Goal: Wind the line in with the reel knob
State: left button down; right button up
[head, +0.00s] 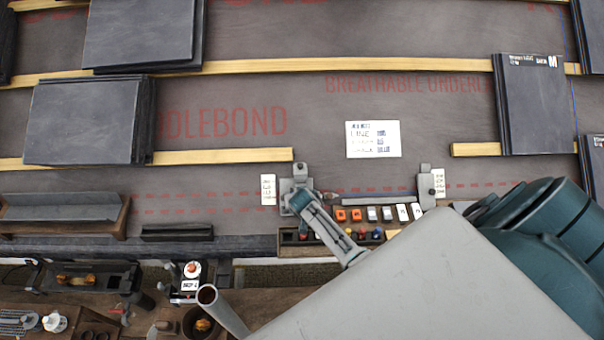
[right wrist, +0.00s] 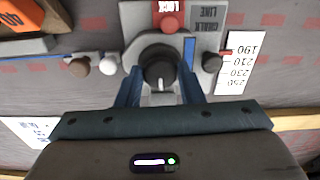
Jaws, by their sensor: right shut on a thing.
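The reel unit is a grey bracket (head: 299,172) at the middle of the roof's lower edge in the head view, beside a white scale label (head: 268,190). In the right wrist view its dark round knob (right wrist: 159,70) sits between the blue fingers of my right gripper (right wrist: 160,88), which is shut on it. A red lock button (right wrist: 169,20) is just beyond the knob, and the scale label (right wrist: 238,62) is to the right. In the head view my right gripper (head: 301,203) covers the knob. A thin blue line (head: 569,62) runs up the roof at the far right. My left gripper is out of view.
A second bracket (head: 427,187) stands to the right, with a row of orange and white blocks (head: 372,213) between. Slate stacks (head: 85,120) rest on wooden battens (head: 230,156). A workbench (head: 130,315) with tools lies below. My right arm hides the lower right.

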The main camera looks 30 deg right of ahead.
dwell(0.5)
jog(key=o, duration=1)
jog(key=shift+c, duration=0.2)
jog(key=v, duration=1)
jog(key=shift+s+r, duration=0.2)
jog(key=shift+r, duration=0.15)
jog(key=shift+a, duration=0.15)
